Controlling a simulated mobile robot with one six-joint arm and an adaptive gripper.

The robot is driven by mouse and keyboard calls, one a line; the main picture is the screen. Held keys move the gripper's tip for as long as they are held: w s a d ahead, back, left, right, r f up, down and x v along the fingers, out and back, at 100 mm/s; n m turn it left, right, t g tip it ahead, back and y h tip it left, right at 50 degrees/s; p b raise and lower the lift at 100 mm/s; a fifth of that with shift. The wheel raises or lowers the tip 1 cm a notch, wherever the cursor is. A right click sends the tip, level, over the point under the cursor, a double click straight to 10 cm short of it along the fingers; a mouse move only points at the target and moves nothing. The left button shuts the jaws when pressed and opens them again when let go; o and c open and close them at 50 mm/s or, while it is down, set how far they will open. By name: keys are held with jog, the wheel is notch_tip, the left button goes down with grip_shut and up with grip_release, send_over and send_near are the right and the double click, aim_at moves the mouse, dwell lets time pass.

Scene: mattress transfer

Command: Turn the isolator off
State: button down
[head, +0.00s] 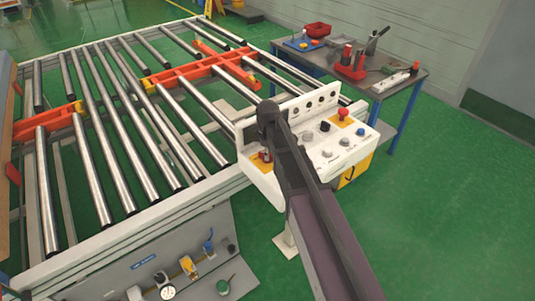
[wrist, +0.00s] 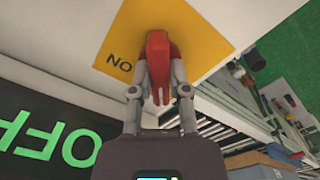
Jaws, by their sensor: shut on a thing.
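The isolator is a red rotary knob (wrist: 157,44) on a yellow plate (wrist: 205,30) with black lettering, seen upside down as "ON", beside it. The knob's grip runs roughly up and down in the wrist view. My gripper (wrist: 159,72) is shut on the knob, one finger on each side. In the head view the red knob (head: 265,155) and its yellow plate sit at the left end of the white control panel (head: 262,182). My arm crosses in front of the panel and hides part of it.
The panel also carries a red mushroom button (head: 343,113) and several smaller knobs. A roller conveyor (head: 120,130) with orange parts lies to the left. A tool table (head: 385,85) stands behind. Green floor is clear at right. Large green "OFF" lettering (wrist: 40,135) shows on a dark surface.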

jog(key=shift+n, duration=0.6)
jog(key=c, duration=0.6)
grip_release()
jog(key=shift+m, duration=0.4)
